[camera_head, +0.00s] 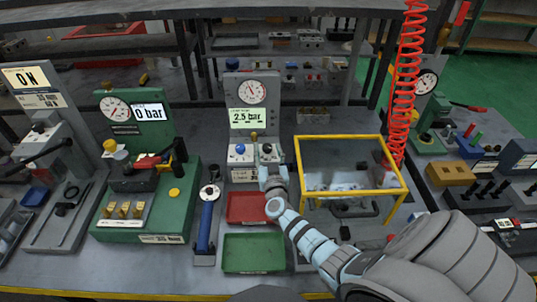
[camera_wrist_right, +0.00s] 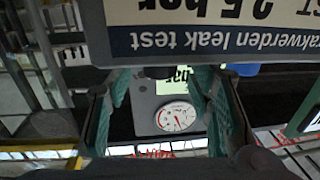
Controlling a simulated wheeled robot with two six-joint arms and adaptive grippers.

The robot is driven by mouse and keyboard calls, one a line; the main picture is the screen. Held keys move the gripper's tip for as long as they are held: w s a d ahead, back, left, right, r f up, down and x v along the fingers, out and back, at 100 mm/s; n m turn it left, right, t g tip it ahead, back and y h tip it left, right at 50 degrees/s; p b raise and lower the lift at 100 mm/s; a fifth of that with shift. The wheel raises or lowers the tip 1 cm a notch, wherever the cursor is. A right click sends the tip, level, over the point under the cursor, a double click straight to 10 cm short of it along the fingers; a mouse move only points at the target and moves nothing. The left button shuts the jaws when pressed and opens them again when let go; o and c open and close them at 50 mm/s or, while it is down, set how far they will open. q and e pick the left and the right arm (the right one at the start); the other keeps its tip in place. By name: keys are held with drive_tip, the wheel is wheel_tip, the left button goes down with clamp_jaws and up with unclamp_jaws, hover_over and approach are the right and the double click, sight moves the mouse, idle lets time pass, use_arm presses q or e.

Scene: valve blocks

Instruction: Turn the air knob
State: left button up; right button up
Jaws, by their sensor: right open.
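A grey test station (camera_head: 262,113) stands at the middle back, with a round gauge (camera_head: 252,92) and a display (camera_head: 249,117) reading 2.5 bar. On its front are a blue knob (camera_head: 240,149) and a small yellow part (camera_head: 254,136). The frames do not label which is the air knob. My right gripper (camera_head: 267,158) is at the station's front, just right of the blue knob, covering part of that face. In the right wrist view its teal fingers (camera_wrist_right: 170,105) are apart, with the gauge seen upside down between them. My left gripper is not in view.
A red tray (camera_head: 247,207) and a green tray (camera_head: 253,253) lie in front of the station. A yellow-framed guard (camera_head: 345,137) stands right of it, near a coiled red hose (camera_head: 408,80). A green station (camera_head: 136,115) reading 0 bar is at left.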

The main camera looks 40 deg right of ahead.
drive_tip(key=shift+w+d, duration=0.1)
clamp_jaws()
